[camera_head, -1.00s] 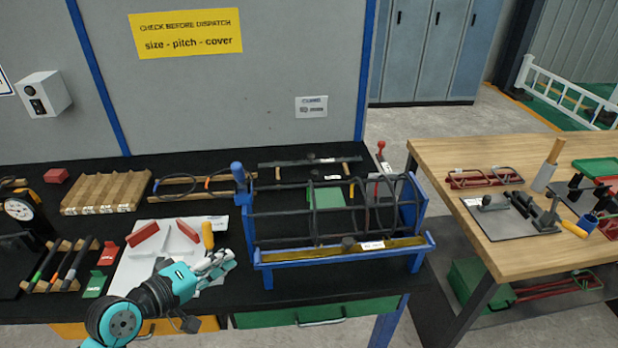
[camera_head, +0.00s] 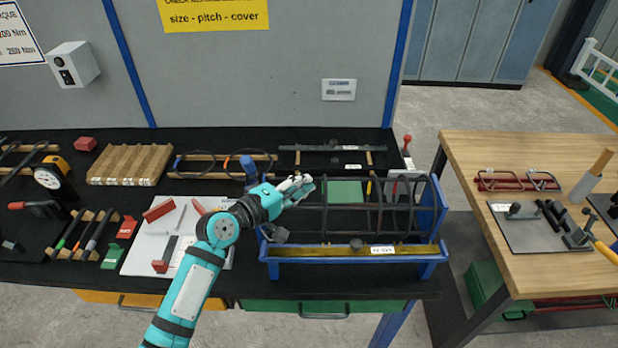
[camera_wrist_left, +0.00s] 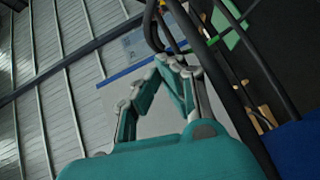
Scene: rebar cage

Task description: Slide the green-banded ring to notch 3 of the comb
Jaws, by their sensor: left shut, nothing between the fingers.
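The rebar cage has dark long bars and several dark rings, held in a blue frame (camera_head: 436,220). A brass-coloured bar (camera_head: 325,251) with a white label runs along the frame's front; I cannot tell if it is the comb, and no notch numbers are readable. My left gripper (camera_head: 304,185) is shut and empty, above the cage's left part. In the left wrist view, its fingertips (camera_wrist_left: 172,62) are close to a dark ring (camera_wrist_left: 149,28); contact is unclear. A small green band (camera_wrist_left: 212,41) shows there; which ring carries it is unclear. My right gripper is out of view.
A wooden grooved block (camera_head: 128,165) and a white board (camera_head: 140,258) with red pieces lie left of the cage. A green plate (camera_head: 345,191) lies behind its bars. A wooden table (camera_head: 460,160) stands to the right, beyond a floor gap.

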